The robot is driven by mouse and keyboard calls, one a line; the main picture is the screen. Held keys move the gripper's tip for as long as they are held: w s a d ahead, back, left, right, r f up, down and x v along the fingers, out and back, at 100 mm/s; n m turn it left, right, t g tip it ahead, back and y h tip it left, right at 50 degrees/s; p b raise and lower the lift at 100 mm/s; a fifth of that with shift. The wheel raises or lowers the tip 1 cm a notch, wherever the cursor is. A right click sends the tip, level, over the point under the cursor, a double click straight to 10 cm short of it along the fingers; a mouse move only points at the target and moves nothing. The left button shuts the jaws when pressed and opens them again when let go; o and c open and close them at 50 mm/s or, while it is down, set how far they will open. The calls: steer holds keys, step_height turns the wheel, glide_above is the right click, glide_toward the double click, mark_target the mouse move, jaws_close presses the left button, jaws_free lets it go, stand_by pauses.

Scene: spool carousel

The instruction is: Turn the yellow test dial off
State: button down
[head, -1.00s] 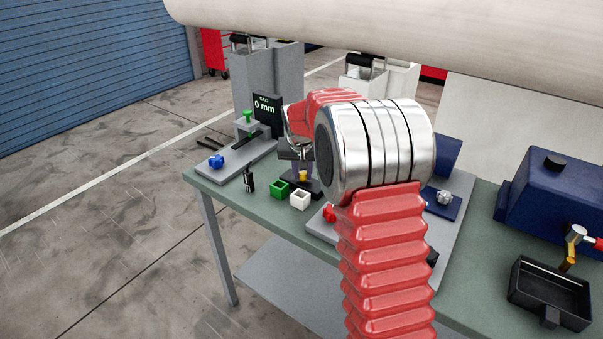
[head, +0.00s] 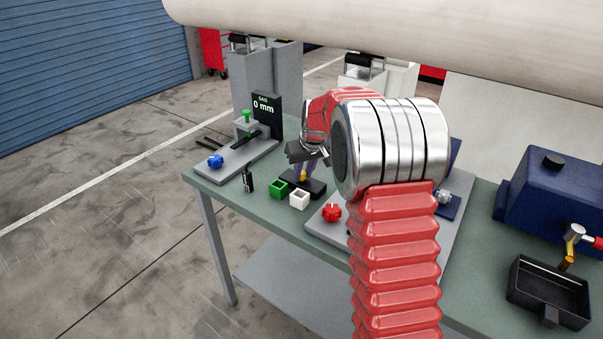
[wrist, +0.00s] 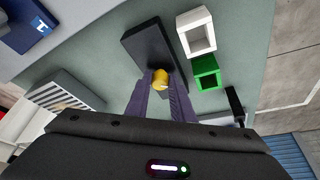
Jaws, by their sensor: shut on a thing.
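The yellow test dial (wrist: 160,78) is a small round knob on a black block (wrist: 143,45) on the green bench top. In the head view the dial (head: 303,176) shows just under my gripper, with the black block (head: 314,188) below it. My gripper (wrist: 162,82) is shut on the yellow dial, with a dark finger on each side of it in the wrist view. In the head view my gripper (head: 302,172) is partly hidden behind my arm. Any marking for the dial's off position is too small to tell.
A green square cup (head: 278,189) and a white square cup (head: 299,199) stand close beside the black block. A red knob (head: 331,212) sits on a grey plate to the right. A gauge display (head: 266,107) reading 0 mm stands behind left.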

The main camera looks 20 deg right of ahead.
steer(key=n+y, duration=0.1)
steer(key=n, duration=0.1)
steer(key=n+y, duration=0.1)
steer(key=n, duration=0.2)
steer(key=shift+w+d, duration=0.1)
steer(key=shift+d, duration=0.1)
steer(key=shift+n+g, duration=0.3)
steer(key=shift+n, duration=0.3)
steer(key=shift+n+y, duration=0.3)
steer(key=c, duration=1.5)
jaws_free()
steer(key=shift+c, duration=0.2)
steer(key=shift+r, duration=0.1)
